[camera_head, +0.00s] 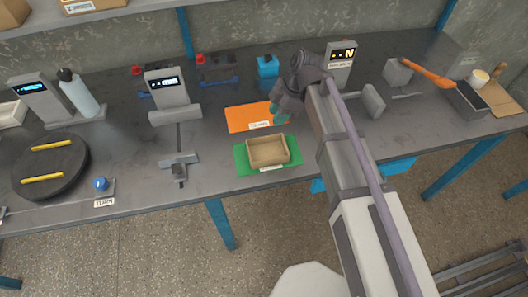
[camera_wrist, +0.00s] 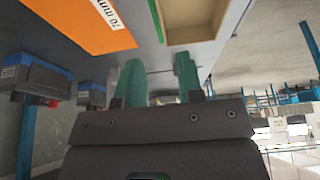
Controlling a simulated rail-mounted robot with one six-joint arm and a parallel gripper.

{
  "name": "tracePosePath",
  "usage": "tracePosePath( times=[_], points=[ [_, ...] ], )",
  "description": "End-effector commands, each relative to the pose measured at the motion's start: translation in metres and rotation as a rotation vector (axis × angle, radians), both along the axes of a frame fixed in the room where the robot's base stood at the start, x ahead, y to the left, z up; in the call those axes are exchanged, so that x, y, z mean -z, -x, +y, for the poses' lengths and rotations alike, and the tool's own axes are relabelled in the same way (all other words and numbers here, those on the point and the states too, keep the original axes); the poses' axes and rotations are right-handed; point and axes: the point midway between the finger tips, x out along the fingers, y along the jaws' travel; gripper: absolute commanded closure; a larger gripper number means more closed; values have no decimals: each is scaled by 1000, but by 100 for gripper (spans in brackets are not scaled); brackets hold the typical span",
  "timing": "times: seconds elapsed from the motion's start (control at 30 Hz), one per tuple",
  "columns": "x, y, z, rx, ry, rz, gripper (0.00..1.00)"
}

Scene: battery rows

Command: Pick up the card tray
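The card tray (camera_head: 271,162) is a shallow, open wooden box. It sits on a green mat (camera_head: 241,160) near the table's front edge, and its inside looks empty. In the wrist view, part of the tray (camera_wrist: 197,38) shows at the top right, past the fingers. My gripper (camera_head: 281,119) is above the table behind the tray, beside the orange mat, and apart from the tray. In the wrist view the two teal fingers of my gripper (camera_wrist: 158,65) stand apart with nothing between them.
An orange mat (camera_head: 243,117) with a label lies behind the tray. A grey stand (camera_head: 178,165) is left of the tray, and a round dark turntable (camera_head: 50,168) with yellow bars is further left. Grey display units (camera_head: 167,86) stand behind.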

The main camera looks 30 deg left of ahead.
Motion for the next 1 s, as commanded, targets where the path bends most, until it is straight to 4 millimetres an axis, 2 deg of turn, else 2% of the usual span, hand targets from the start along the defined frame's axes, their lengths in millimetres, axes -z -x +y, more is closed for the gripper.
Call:
tracePosePath(
  times=[0.27,0.5,0.73,1.0],
  points=[
    [51,12,11,3,2,0,66],
    [57,16,15,4,2,-1,66],
    [101,28,24,5,3,0,66],
    [100,31,27,5,3,0,66]
  ],
)
